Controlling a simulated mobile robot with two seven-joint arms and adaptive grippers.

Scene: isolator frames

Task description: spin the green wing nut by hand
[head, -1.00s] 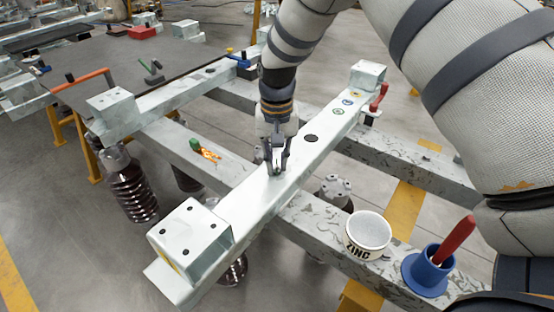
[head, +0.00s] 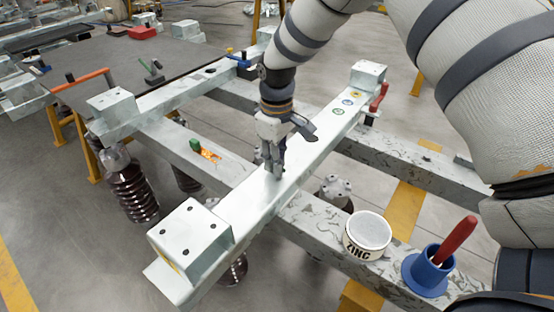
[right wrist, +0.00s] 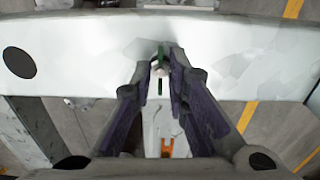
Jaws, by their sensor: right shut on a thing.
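The green wing nut (right wrist: 160,52) shows in the right wrist view as a thin green piece between the fingertips of my right gripper (right wrist: 160,66). A paler part shows below it. In the head view my right gripper (head: 272,166) points down at the top face of the pale galvanized beam (head: 237,207), about midway along it. Its fingers are shut on the wing nut and hide it there. My left gripper is not in view.
A white ZINC tub (head: 367,232) and a blue holder (head: 428,274) with a red handle (head: 455,241) stand on the lower beam at right. An orange and green item (head: 208,154) lies on the cross beam at left. A red-handled clamp (head: 378,98) sits near the far end.

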